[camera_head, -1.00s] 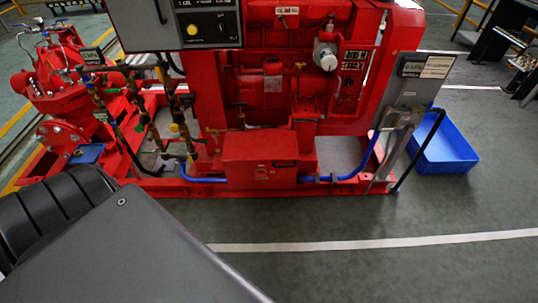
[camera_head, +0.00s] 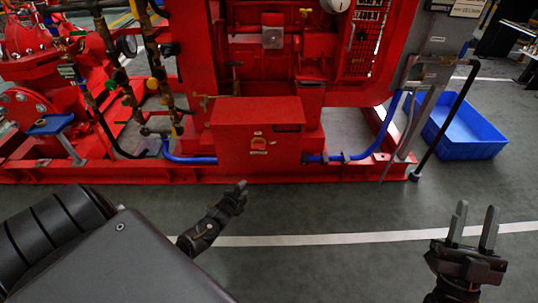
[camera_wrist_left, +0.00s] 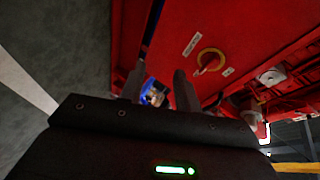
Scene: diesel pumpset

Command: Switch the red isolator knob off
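The red isolator knob (camera_head: 259,144) is on the front of the red box (camera_head: 228,128) low on the pumpset. In the left wrist view the knob (camera_wrist_left: 211,61) shows with a yellow ring around it, above and to the right of my fingers. My left gripper (camera_head: 240,187) is in front of and below the box, apart from the knob. Its two fingers stand apart with nothing held between them in the left wrist view (camera_wrist_left: 158,82). My right gripper (camera_head: 475,215) is open and empty over the floor at the lower right.
The red base rail (camera_head: 340,173) runs along the floor, with a blue pipe (camera_head: 190,160) beside the box. A grey stand with a black bar is at the right, and a blue bin (camera_head: 465,140) lies behind it. The floor in front is clear.

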